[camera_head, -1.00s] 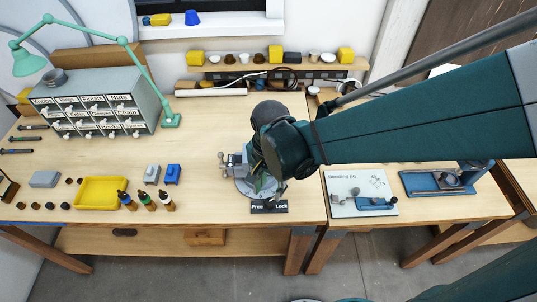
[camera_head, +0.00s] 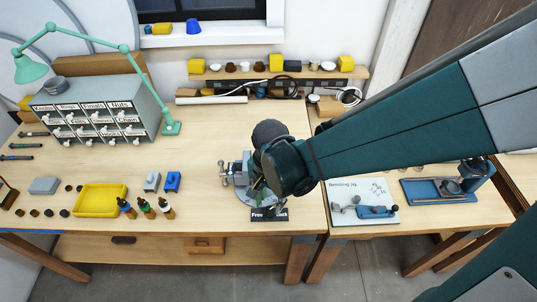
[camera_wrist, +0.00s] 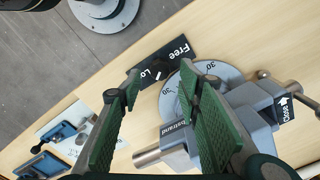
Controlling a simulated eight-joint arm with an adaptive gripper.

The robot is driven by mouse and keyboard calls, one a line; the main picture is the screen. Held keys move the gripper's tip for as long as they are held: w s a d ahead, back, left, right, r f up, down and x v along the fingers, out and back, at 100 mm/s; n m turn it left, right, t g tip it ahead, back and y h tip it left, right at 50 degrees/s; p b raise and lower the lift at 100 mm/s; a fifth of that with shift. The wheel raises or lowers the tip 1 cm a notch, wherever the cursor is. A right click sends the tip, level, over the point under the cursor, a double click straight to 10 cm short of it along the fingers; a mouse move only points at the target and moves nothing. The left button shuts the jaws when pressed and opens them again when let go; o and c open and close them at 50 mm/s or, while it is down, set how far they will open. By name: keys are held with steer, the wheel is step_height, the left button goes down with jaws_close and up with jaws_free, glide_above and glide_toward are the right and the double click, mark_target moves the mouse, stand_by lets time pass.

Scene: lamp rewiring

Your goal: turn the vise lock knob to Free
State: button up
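The grey vise (camera_head: 235,170) stands near the front edge of the bench; my arm hides part of it. It also shows in the wrist view (camera_wrist: 258,112), with its round, degree-marked base (camera_wrist: 218,70). The black Free/Lock plate (camera_head: 262,215) lies in front of the vise; in the wrist view the plate (camera_wrist: 182,48) shows "Free" clearly and "Lock" partly. My gripper (camera_wrist: 160,80) is open, its green-padded fingers on either side of the plate's Lock end. A small white mark shows between the fingertips.
A yellow tray (camera_head: 100,200), small dropper bottles (camera_head: 145,208) and a drawer cabinet (camera_head: 95,112) stand to the left. A white board (camera_head: 345,210) with blue parts and a blue fixture (camera_head: 440,188) lie to the right. The bench middle is clear.

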mark_target(270, 210)
steer(key=shift+f, duration=2.25)
steer(key=c, duration=0.9)
